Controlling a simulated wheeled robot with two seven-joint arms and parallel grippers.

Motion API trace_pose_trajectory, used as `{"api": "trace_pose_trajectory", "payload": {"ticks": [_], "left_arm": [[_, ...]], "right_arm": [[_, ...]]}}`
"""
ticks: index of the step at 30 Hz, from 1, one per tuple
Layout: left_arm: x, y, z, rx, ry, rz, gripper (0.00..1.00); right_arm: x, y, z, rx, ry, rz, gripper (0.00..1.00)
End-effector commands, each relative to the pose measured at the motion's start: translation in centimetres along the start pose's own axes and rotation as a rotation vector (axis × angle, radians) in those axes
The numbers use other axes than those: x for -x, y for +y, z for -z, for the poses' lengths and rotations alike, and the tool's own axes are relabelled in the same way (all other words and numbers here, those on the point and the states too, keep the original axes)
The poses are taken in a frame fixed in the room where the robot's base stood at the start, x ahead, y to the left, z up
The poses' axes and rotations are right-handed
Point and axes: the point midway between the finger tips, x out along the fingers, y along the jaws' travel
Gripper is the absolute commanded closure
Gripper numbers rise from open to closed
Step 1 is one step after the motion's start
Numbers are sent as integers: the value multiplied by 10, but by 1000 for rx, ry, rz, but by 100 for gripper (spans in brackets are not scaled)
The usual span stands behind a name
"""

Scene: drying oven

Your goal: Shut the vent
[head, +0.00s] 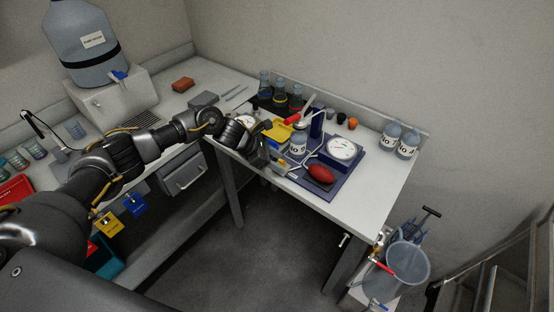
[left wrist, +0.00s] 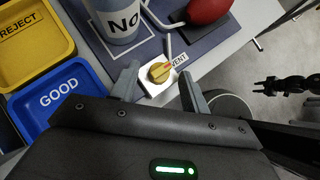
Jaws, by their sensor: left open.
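The vent is a small white block marked VENT with a round yellow knob (left wrist: 160,72), seen in the left wrist view at the edge of the blue mat. A red mark shows on the knob. My left gripper (left wrist: 159,78) is open, with one finger on each side of the knob; whether they touch it cannot be told. In the head view my left gripper (head: 270,157) is over the table's front edge, beside the blue board (head: 337,186), and largely hides the vent.
A labelled bottle (head: 298,143), a white round dial (head: 341,148) and a red bulb (head: 320,173) stand close by. Yellow (left wrist: 32,40) and blue (left wrist: 62,92) trays lie left of the vent. The table (head: 378,190) is clear at right.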

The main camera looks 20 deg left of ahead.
Motion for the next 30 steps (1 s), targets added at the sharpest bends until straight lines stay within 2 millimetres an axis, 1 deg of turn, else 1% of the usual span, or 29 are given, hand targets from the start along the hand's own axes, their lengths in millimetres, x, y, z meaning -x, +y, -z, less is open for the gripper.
{"api": "trace_pose_trajectory", "payload": {"ticks": [3,13,14,23,30], "left_arm": [[0,0,0,0,0,0,54],[0,0,0,0,0,1,97],[0,0,0,0,0,1,99],[0,-2,0,32,-1,-30,99],[-1,-5,1,137,-1,-135,99]], "right_arm": [[0,1,0,1,0,-1,64],[0,4,-1,2,-1,-4,64],[0,4,-1,2,-1,-4,64],[-2,4,-1,2,-1,-4,64],[-6,4,-1,1,-1,-4,64]]}}
